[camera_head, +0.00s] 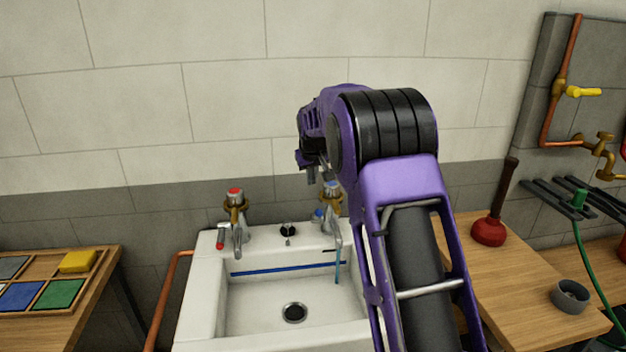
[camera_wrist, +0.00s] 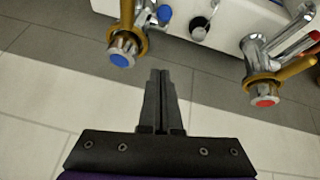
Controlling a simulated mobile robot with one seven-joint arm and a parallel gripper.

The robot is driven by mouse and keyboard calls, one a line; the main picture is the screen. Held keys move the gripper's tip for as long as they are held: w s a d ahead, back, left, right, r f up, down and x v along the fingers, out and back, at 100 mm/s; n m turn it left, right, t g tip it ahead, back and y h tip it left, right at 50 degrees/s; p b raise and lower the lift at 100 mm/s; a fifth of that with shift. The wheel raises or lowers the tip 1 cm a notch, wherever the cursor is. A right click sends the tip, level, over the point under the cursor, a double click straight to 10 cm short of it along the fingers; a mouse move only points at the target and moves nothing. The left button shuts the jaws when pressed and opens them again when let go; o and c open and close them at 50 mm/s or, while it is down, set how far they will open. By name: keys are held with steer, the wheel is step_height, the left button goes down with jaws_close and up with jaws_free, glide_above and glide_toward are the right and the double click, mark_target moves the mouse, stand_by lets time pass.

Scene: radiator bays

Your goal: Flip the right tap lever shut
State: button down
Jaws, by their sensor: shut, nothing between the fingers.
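The right tap (camera_head: 331,205) stands at the back right of the white sink (camera_head: 200,290). It has a blue cap and a brass collar, and a thin blue stream (camera_head: 338,262) runs below its spout. In the wrist view the blue-capped tap (camera_wrist: 122,52) is at the left; its brass lever (camera_wrist: 127,14) points up the picture. A small blue handle (camera_wrist: 165,13) shows beside it. My gripper (camera_wrist: 160,73) is shut and empty, apart from the tap, to its right in the wrist view. In the head view my gripper (camera_head: 312,174) is above the tap, partly hidden by my arm.
The left tap (camera_head: 237,215) has a red cap and red handle; it is at the right in the wrist view (camera_wrist: 264,95). A black knob (camera_head: 287,230) sits between the taps. A plunger (camera_head: 489,230) and grey bowl (camera_head: 571,296) stand on the right wooden bench.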

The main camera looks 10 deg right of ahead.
mark_target(318, 216)
steer(key=f, duration=0.2)
steer(key=w+f, duration=0.1)
steer(key=f, duration=0.2)
steer(key=d+f, duration=0.1)
steer(key=f, duration=0.1)
steer(key=shift+w+f, duration=0.2)
steer(key=shift+s+d+f, duration=0.1)
steer(key=shift+s+f, duration=0.3)
steer(key=shift+f, duration=0.05)
steer(key=shift+f+b, duration=0.15)
steer(key=shift+b, duration=0.15)
